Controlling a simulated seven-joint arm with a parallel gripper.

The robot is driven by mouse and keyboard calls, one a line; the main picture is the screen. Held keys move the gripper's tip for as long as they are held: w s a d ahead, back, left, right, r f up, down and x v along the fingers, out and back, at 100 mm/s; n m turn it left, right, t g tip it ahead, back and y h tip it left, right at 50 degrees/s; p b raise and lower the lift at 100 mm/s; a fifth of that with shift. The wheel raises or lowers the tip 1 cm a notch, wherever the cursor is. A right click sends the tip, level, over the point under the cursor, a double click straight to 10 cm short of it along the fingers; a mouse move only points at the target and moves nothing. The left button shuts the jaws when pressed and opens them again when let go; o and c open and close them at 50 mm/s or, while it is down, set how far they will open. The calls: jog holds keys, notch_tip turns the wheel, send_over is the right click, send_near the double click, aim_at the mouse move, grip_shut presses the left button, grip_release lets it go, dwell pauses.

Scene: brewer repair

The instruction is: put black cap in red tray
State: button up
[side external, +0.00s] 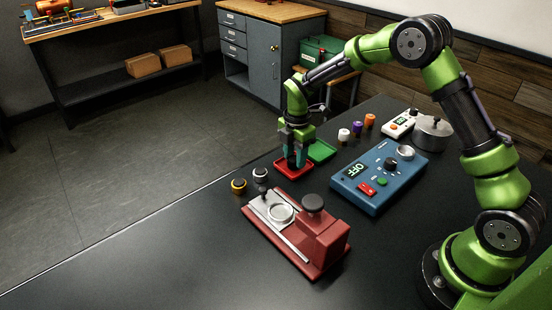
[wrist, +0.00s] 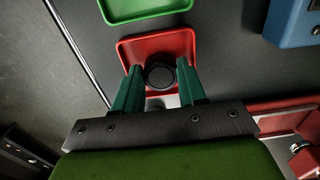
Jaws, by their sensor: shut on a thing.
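The red tray (side external: 281,172) lies on the dark table, just in front of the green tray. My gripper (side external: 293,164) points down over the red tray. In the wrist view, my gripper (wrist: 161,80) has its two green fingers on either side of the round black cap (wrist: 160,76), shut on it. The cap shows against the floor of the red tray (wrist: 135,46). I cannot tell whether the cap touches the tray floor. In the side view the cap is mostly hidden between the fingers.
A green tray (side external: 321,151) sits right behind the red one. A blue device (side external: 378,182) stands to the right, and a red and silver machine (side external: 300,231) in front. Two small knobs, one yellow-ringed (side external: 239,186) and one silver-topped (side external: 260,174), stand near the table's left edge.

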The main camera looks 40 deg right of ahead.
aim_at(295, 159)
jog(key=shift+f, duration=0.2)
jog(key=o, duration=0.8)
jog(key=shift+r, duration=0.1)
jog(key=s+a+r+m+t, duration=0.1)
jog(key=s+r+m, duration=0.2)
jog(key=r, duration=0.7)
jog(key=s+r+m+t, duration=0.1)
jog(key=s+r+m, duration=0.15)
jog(key=r, duration=0.75)
jog(key=s+a+r+m+t, duration=0.1)
jog(key=s+m, duration=0.4)
jog(key=s, duration=0.1)
jog(key=s+r+m+t+y, duration=0.1)
jog(key=s+m+t, duration=0.1)
jog(key=s+m, duration=0.4)
jog(key=s+a+r+m+t+y, duration=0.1)
jog(key=s+m+t, duration=0.1)
jog(key=s+m, duration=0.3)
jog(key=shift+s+a+m, duration=0.15)
jog(key=shift+s+a, duration=0.05)
jog(key=shift+s, duration=0.45)
jog(key=shift+s+a+m, duration=0.1)
jog(key=shift+s+a, duration=0.05)
jog(key=shift+s, duration=0.45)
